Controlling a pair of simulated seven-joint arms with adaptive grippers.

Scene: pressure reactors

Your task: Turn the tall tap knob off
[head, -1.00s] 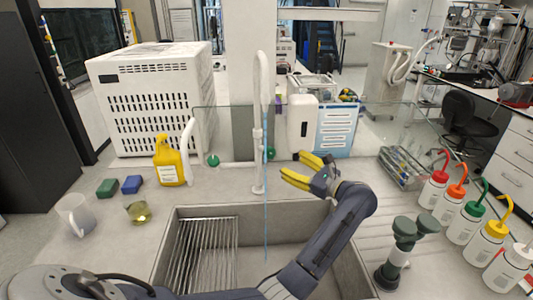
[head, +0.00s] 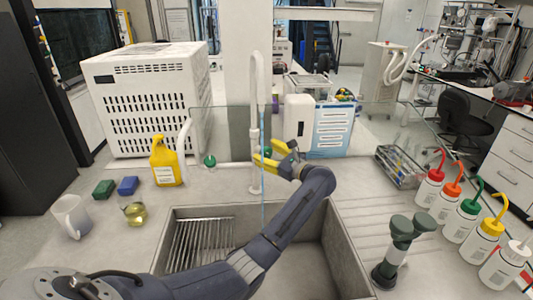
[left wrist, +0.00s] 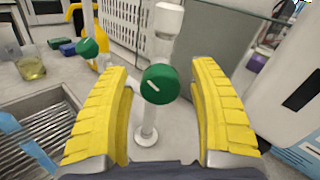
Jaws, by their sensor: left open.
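The tall white tap (head: 254,150) stands behind the sink, and a thin blue stream (head: 263,212) runs down from its spout. A round green knob (left wrist: 160,84) with a white mark sits on the tap's post. In the left wrist view the knob lies between the two yellow fingers, with a gap on either side. My left gripper (head: 268,153) is open around the knob's place, beside the tap, and its fingers partly hide the knob in the head view. A second green knob (head: 209,161) is further left, also seen in the left wrist view (left wrist: 88,47). My right gripper is out of view.
The grey sink (head: 345,262) with a wire rack (head: 200,245) lies in front. A yellow bottle (head: 166,160), sponges, a mug (head: 71,216) and a glass beaker (head: 135,213) stand left. Several wash bottles (head: 463,222) and a green-topped stand (head: 392,255) are right. A clear panel rises behind.

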